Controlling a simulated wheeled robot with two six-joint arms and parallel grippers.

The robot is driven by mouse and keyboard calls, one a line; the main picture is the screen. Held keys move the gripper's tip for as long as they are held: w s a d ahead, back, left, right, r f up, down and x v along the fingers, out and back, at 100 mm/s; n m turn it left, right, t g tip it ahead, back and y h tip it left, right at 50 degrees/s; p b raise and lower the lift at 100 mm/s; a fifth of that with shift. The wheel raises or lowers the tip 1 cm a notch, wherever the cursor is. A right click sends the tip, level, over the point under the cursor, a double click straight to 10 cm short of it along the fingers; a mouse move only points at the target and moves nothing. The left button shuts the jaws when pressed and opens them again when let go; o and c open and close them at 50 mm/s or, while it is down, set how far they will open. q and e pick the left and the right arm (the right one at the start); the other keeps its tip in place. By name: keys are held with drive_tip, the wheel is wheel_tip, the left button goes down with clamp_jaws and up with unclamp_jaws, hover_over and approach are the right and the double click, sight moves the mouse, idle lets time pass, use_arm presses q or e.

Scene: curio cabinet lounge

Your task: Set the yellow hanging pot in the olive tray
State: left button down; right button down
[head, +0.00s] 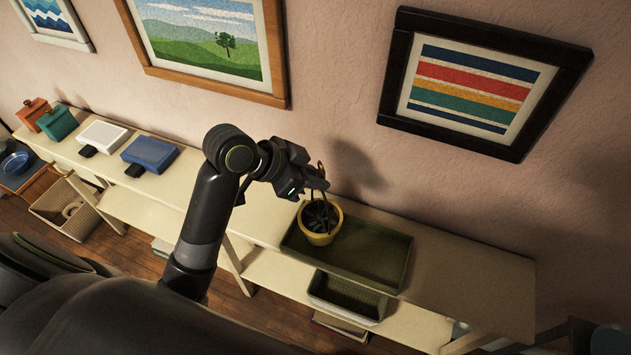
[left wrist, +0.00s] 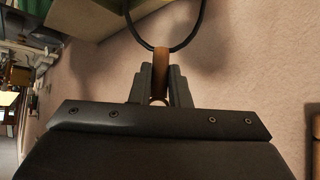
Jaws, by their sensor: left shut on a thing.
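The yellow hanging pot (head: 320,238) is upright at the left end of the olive tray (head: 375,262) in the head view. I cannot tell whether its base touches the tray floor. My left gripper (head: 317,182) is above the pot, shut on the brown grip of its hanger. In the left wrist view the brown grip (left wrist: 161,66) sits between the fingers (left wrist: 160,88), and a dark loop runs up from it. The pot's body does not show clearly there. The right part of the tray is empty. My right gripper is not in view.
The tray stands on a long cream shelf (head: 462,292) against the wall. A smaller dark green bin (head: 345,298) is on the level below. A blue box (head: 150,152), a white box (head: 103,135) and a teal box (head: 57,123) stand to the left. Framed pictures hang behind.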

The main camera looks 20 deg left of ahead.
use_arm(q)
drive_tip(key=shift+f, duration=0.7)
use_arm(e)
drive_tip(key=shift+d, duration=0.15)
use_arm(q)
drive_tip(key=c, duration=1.4)
unclamp_jaws()
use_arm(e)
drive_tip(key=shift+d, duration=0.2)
use_arm(q)
drive_tip(key=shift+o, duration=0.2)
drive_tip(key=v, duration=1.2)
drive_tip(key=shift+p, duration=0.35)
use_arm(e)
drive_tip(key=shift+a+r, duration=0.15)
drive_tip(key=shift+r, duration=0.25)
use_arm(q)
drive_tip(key=shift+s, duration=0.1)
